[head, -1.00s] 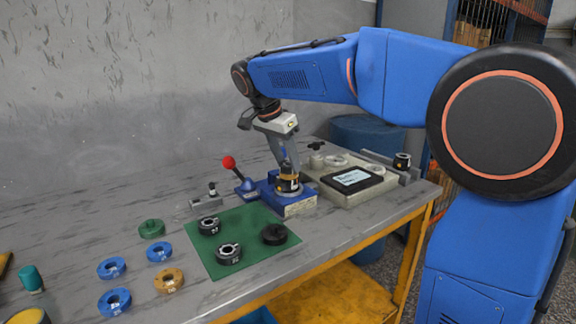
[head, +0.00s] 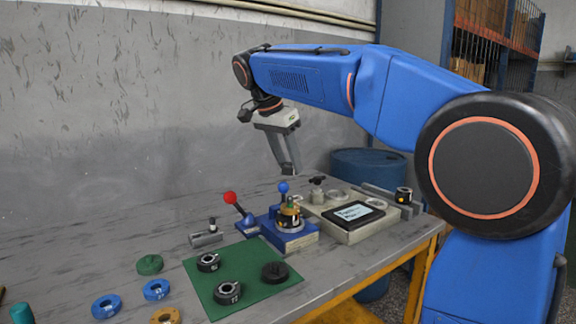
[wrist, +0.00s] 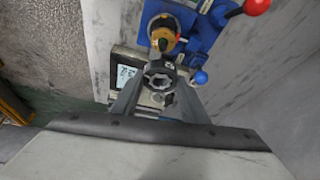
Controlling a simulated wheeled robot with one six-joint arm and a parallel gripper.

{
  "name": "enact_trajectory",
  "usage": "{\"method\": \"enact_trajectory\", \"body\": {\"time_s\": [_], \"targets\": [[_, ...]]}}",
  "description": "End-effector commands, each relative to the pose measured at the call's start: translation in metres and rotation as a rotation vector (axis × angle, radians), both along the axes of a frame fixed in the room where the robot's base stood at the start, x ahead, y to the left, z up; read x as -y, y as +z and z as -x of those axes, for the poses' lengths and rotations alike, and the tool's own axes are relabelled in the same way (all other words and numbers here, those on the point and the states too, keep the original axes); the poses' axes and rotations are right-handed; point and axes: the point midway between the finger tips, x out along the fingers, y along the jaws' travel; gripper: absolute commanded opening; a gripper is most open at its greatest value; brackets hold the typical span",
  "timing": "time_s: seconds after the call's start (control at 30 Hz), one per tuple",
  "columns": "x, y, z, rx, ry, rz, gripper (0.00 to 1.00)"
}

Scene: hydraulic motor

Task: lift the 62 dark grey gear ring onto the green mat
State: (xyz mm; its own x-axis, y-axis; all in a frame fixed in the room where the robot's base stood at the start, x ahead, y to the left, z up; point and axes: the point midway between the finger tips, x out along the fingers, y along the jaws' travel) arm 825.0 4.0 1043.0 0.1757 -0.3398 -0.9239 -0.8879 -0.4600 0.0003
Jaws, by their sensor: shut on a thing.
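My gripper (head: 291,172) hangs above the right part of the bench, higher than the blue fixture (head: 294,239). In the wrist view its fingers (wrist: 160,78) are closed on a small dark grey ring (wrist: 158,68) with a toothed-looking hole. Its number cannot be read, and the ring is hard to make out in the head view. The green mat (head: 235,255) lies flat to the left of the fixture. On it are two dark rings with pale tops, one at the back (head: 208,262) and one in front (head: 227,292), and a black ring (head: 274,272) at the right.
The blue fixture holds a brass-coloured part (head: 290,216), beside a red-knobbed lever (head: 230,198) and a blue-knobbed one (head: 283,187). A beige base with a screen (head: 353,213) stands at the right. Blue, green and tan rings lie left of the mat.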

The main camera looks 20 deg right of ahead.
Motion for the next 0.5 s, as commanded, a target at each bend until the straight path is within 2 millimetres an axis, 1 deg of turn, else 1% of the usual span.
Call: {"method": "enact_trajectory", "body": {"time_s": [0.27, 0.5], "targets": [[0.0000, 0.0013, -0.0001, 0.001, 0.000, 0.000, 0.08], [0.0000, 0.0080, -0.0004, 0.002, 0.001, 0.000, 0.08]]}}
